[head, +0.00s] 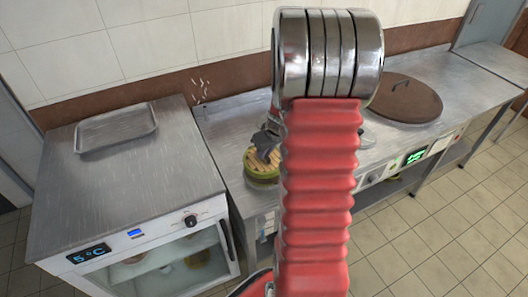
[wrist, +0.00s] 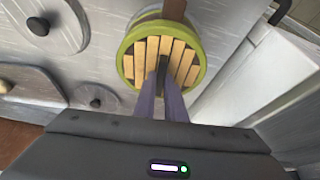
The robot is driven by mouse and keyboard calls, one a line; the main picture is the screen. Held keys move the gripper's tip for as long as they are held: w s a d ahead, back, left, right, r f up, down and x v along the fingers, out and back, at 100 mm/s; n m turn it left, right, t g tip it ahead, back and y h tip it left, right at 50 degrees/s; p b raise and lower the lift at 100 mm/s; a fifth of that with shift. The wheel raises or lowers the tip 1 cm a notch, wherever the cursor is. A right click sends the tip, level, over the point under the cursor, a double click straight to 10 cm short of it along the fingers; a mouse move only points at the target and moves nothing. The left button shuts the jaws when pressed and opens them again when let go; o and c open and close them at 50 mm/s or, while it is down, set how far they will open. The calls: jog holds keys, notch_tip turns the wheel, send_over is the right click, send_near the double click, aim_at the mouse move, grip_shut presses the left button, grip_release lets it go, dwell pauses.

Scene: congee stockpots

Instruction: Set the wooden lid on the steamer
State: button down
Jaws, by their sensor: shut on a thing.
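A round wooden lid (wrist: 140,66) of pale slats shows in the wrist view, with a green rim around it. It also shows in the head view as tan slats (head: 262,158) above a green band, left of my arm. My gripper (wrist: 163,72) is shut on the lid at a dark part near its middle. A second green edge shows behind the lid's upper rim in the wrist view; I cannot tell whether it is the steamer or part of the lid. My arm hides much of the counter in the head view, and contact beneath the lid cannot be seen.
A white cabinet (head: 150,250) with a steel top stands at left, bearing a shallow tray (head: 110,130). A large brown round cover (head: 408,98) lies on the right counter. Grey lids (wrist: 45,60) with dark knobs lie close left of my gripper. Tiled wall behind.

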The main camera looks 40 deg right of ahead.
jog(key=c, duration=2.1)
grip_release()
jog(key=v, duration=1.1)
jog(key=shift+s, duration=0.1)
